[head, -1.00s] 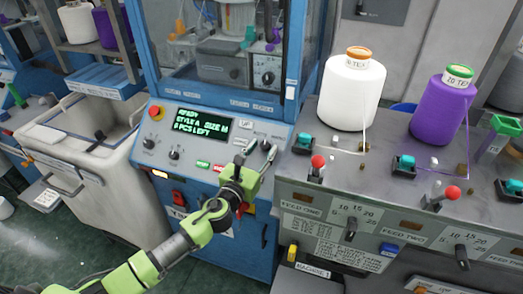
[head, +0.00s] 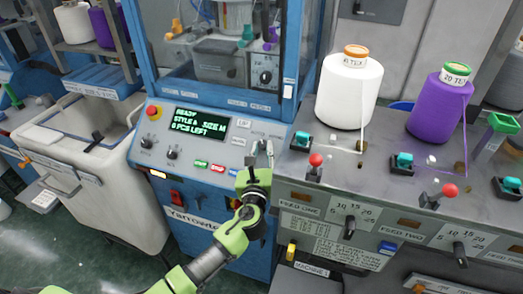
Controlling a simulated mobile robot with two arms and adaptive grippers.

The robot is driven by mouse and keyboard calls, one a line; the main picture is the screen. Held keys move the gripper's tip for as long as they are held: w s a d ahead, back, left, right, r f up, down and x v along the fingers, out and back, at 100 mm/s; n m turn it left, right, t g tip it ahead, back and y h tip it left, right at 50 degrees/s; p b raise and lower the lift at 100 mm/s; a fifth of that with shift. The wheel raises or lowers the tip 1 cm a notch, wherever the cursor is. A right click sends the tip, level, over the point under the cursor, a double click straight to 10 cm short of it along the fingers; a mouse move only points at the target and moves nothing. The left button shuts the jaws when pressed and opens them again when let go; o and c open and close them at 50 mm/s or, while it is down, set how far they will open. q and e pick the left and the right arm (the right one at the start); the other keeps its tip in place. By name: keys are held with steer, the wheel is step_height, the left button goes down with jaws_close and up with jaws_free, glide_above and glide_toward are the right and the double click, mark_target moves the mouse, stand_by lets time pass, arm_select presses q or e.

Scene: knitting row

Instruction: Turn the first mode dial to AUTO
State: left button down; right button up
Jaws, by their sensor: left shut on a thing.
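The blue knitting machine's sloped control panel (head: 222,166) is in the middle of the head view. Its green-lit screen (head: 200,124) reads READY, STYLE A, SIZE M, 6 PCS LEFT. My left gripper (head: 261,150) is at the panel's right end, its fingers closed around a small control there. I take this to be the mode dial; the fingers hide it, so its pointer and AUTO mark cannot be read. My right gripper is not in view.
A red stop button (head: 153,111) sits at the panel's left. The grey yarn-feed bench (head: 300,165) stands close to the right of my gripper, with a red-knobbed lever (head: 315,160), a white cone (head: 349,95) and a purple cone (head: 437,110). A pale bin (head: 115,160) stands left.

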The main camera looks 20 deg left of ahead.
arm_select(q)
steer(key=c, duration=1.8)
jaws_free()
steer(key=s, duration=0.4)
steer(key=s+d, duration=0.1)
steer(key=s, duration=0.3)
steer(key=s+d, duration=0.1)
steer(key=s, duration=0.2)
steer(key=shift+s+d+r, duration=0.1)
steer(key=shift+s, duration=0.3)
